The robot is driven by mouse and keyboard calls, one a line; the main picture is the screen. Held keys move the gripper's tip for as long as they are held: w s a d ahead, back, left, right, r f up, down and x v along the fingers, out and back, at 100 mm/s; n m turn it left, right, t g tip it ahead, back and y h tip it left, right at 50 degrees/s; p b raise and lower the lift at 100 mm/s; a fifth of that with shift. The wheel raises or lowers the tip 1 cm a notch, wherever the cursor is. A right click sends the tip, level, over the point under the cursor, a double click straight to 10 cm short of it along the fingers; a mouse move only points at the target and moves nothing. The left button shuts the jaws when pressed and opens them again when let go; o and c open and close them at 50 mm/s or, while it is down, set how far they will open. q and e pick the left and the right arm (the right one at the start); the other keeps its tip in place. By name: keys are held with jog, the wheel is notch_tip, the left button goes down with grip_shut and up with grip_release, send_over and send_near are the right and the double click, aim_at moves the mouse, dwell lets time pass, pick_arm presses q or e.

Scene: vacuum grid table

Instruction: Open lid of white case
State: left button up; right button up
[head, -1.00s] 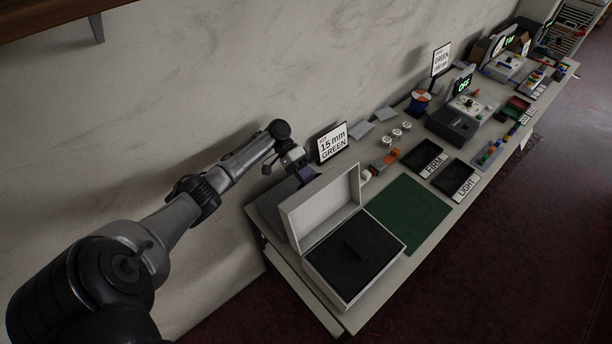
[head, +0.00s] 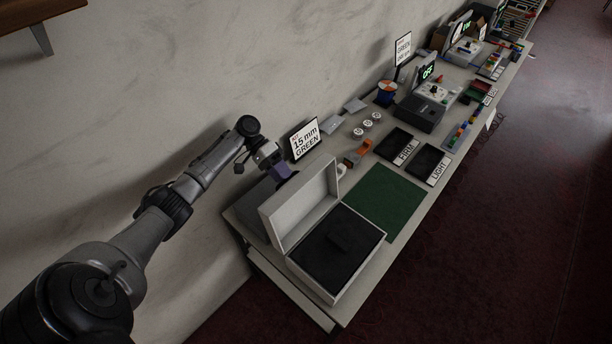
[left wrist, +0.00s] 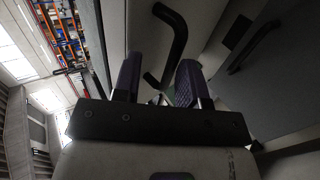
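The white case (head: 347,285) stands at the near end of the table with its lid (head: 301,206) raised steeply. Its dark foam lining (head: 330,254) with a small recess shows. My left gripper (head: 282,173) is behind the lid, on the wall side, partly hidden by it. In the left wrist view the two purple finger pads of the left gripper (left wrist: 157,75) are apart with nothing clearly between them. A dark bent handle (left wrist: 174,45) on a pale panel lies just beyond the fingertips; I cannot tell whether they touch. My right gripper is not in view.
A green mat (head: 384,202) lies beside the case. Two dark trays marked FIRM (head: 396,145) and LIGHT (head: 427,163), a "15 mm GREEN" sign (head: 304,139) and white round pieces (head: 367,125) are farther along. The wall is close behind my left arm.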

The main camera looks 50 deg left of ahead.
pick_arm(q)
notch_tip(320, 180, up, 8)
send_over(314, 175)
jog(key=s+d, duration=0.3)
jog(key=shift+s+d+f+b, duration=0.1)
jog(key=shift+d+f+b, duration=0.1)
jog(key=shift+b, duration=0.25)
jog(key=shift+a, duration=0.1)
